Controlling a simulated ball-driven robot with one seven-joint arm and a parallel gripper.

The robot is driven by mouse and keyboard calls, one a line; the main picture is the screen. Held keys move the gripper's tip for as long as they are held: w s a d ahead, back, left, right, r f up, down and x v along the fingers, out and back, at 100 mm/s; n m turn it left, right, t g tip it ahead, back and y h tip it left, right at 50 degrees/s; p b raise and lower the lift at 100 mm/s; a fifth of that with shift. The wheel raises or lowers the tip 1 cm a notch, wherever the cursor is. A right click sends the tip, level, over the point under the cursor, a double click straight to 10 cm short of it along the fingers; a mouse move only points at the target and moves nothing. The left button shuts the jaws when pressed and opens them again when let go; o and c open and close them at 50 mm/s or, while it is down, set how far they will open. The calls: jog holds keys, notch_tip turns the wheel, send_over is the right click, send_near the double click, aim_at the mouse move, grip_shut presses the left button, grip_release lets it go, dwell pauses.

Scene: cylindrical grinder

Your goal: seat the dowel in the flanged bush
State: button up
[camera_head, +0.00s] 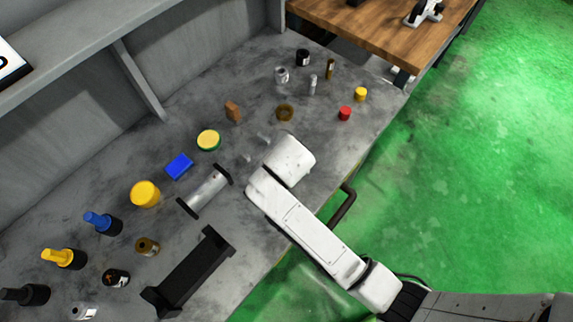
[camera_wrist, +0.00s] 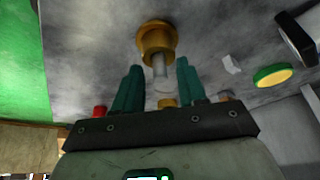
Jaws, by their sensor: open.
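In the wrist view a gold flanged bush (camera_wrist: 157,36) is just beyond my fingertips. A silver dowel (camera_wrist: 160,66) lines up with it between the fingers, its upper end against or inside the bush; I cannot tell how deep. My gripper (camera_wrist: 159,68) is open, its two green fingers on either side of the dowel with visible gaps. A paler round part shows at the dowel's lower end. In the head view my arm covers the gold bush and the gripper's fingers.
A small pale piece (camera_wrist: 231,65) lies close by. The bench edge and green floor (camera_head: 480,170) are at the right.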

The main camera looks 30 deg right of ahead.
jog(key=v, duration=1.2)
jog(key=s+d+f+n+g+y, duration=0.1)
jog(key=s+d+f, duration=0.3)
jog(key=s, duration=0.5)
jog(key=s+d+f+n+g, duration=0.2)
jog(key=s+d+f, duration=0.3)
jog(key=s, duration=0.4)
jog(key=shift+s+d+n+y, duration=0.25)
jog(key=shift+d+n+y, duration=0.15)
jog(key=shift+d+n, duration=0.35)
jog(key=shift+a+f+b, duration=0.1)
jog(key=shift+f+b, duration=0.05)
jog(key=shift+b, duration=0.15)
notch_tip(320, 180, down, 2)
jog(key=shift+a+f+b, duration=0.1)
jog(key=shift+b, duration=0.95)
